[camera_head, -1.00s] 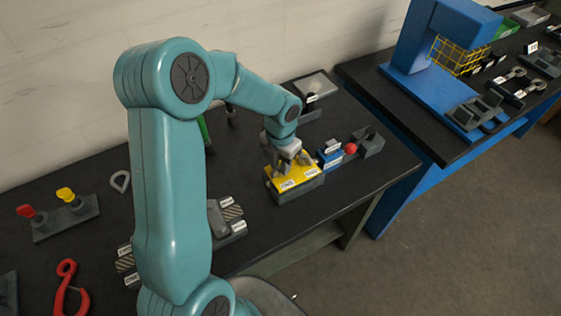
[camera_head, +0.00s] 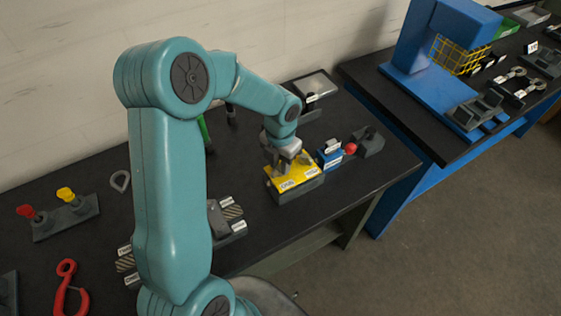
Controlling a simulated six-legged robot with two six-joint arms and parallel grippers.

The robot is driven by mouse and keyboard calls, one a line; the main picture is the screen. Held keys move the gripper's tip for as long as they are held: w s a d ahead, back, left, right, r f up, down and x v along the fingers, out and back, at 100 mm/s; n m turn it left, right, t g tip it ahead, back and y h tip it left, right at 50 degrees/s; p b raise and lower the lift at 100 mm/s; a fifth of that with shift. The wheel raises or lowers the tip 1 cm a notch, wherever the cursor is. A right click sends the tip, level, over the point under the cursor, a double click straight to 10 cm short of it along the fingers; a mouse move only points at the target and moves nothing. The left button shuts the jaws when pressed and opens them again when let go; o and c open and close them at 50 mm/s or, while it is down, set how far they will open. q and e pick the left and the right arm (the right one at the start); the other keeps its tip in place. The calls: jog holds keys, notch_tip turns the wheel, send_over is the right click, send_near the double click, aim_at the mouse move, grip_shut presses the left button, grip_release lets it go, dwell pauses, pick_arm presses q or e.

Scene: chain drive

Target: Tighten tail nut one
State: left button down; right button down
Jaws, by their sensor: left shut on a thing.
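My left arm comes in from the left, and its gripper (camera_head: 287,160) is low over a yellow-topped block (camera_head: 306,179) with small white labels on its front edge. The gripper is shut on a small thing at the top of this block. The fingers hide that thing, so I cannot tell its shape or whether it is the tail nut. My right gripper is not in view.
A blue block (camera_head: 329,160) and a red ball (camera_head: 350,149) stand just right of the yellow block. A grey block (camera_head: 369,141) is beyond them. A red hook (camera_head: 66,289) lies at the lower left. A blue press (camera_head: 423,75) stands on the right-hand table.

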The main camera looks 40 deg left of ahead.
pick_arm(q)
jog(key=c, duration=1.2)
grip_release()
